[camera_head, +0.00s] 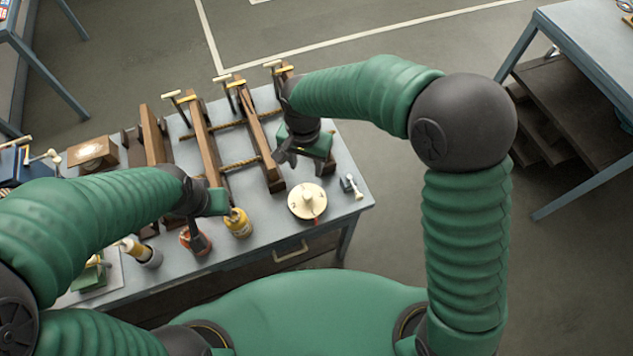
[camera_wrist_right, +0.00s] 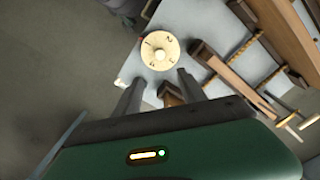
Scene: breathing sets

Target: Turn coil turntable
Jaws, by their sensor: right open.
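The coil turntable, a round cream disc with a central knob (camera_head: 307,202), sits near the right front corner of the grey workbench. It also shows in the right wrist view (camera_wrist_right: 158,50), with numbers on its face and a small red mark at its rim. My right gripper (camera_head: 287,159) is open and empty, above and behind the disc; in the right wrist view its two fingers (camera_wrist_right: 158,84) point toward the disc, apart from it. My left gripper (camera_head: 197,232) hangs over the bench's front, by a small red-rimmed container (camera_head: 195,243); its jaws are not clear.
Wooden frames with ropes (camera_head: 207,150) stand behind and left of the disc. The bench's right edge is close.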

